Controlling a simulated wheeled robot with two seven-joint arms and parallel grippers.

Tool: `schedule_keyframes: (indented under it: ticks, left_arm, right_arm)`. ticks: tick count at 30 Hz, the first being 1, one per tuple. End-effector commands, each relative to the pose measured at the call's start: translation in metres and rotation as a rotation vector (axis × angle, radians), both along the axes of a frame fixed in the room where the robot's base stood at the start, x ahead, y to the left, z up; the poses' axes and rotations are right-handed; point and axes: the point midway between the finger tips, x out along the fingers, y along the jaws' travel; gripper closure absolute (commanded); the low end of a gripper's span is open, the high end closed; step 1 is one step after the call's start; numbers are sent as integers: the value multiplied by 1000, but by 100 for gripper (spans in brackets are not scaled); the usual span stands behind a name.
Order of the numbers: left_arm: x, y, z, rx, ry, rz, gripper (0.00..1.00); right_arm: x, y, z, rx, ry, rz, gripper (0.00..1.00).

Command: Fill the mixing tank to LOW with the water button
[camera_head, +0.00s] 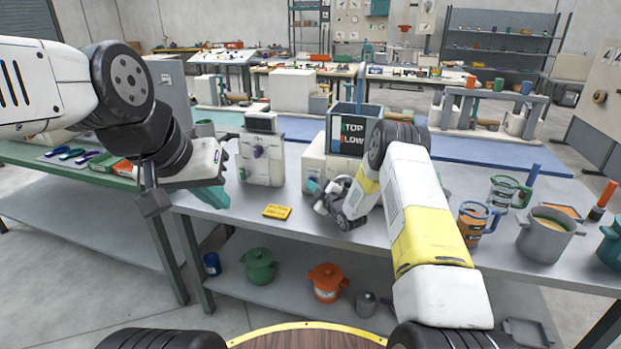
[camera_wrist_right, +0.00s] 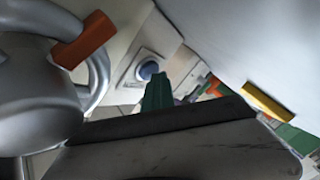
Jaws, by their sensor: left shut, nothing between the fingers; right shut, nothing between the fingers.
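The mixing tank (camera_head: 372,112) is an open, dark-walled box with a panel reading TOP and LOW on its front. It stands on a white housing (camera_head: 313,158) on the bench; its liquid level cannot be made out. In the right wrist view a round blue button (camera_wrist_right: 147,70) sits in a pale square plate, just beyond my right gripper (camera_wrist_right: 157,92). The closed green fingertips are close to the button; contact cannot be told. In the head view my right gripper (camera_head: 314,187) is at the housing's front. My left gripper (camera_head: 213,197) is shut and empty above the bench's left end.
A white box with a purple knob (camera_head: 258,152) stands left of the tank. A yellow card (camera_head: 277,211) lies in front. Jugs (camera_head: 474,222) and a grey pot (camera_head: 545,238) stand at right. In the wrist view a metal vessel (camera_wrist_right: 35,100) is close at left.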

Motion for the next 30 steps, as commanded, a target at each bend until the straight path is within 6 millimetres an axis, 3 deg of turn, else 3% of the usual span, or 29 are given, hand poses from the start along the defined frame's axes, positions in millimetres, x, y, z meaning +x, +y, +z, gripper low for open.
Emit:
schedule_keyframes:
  ticks: [23, 30]
  left_arm:
    - [0, 0, 0, 0, 0, 0, 100]
    - [0, 0, 0, 0, 0, 0, 100]
  right_arm:
    - [0, -1, 0, 0, -1, -2, 100]
    - [-9, 3, 0, 1, 0, -1, 100]
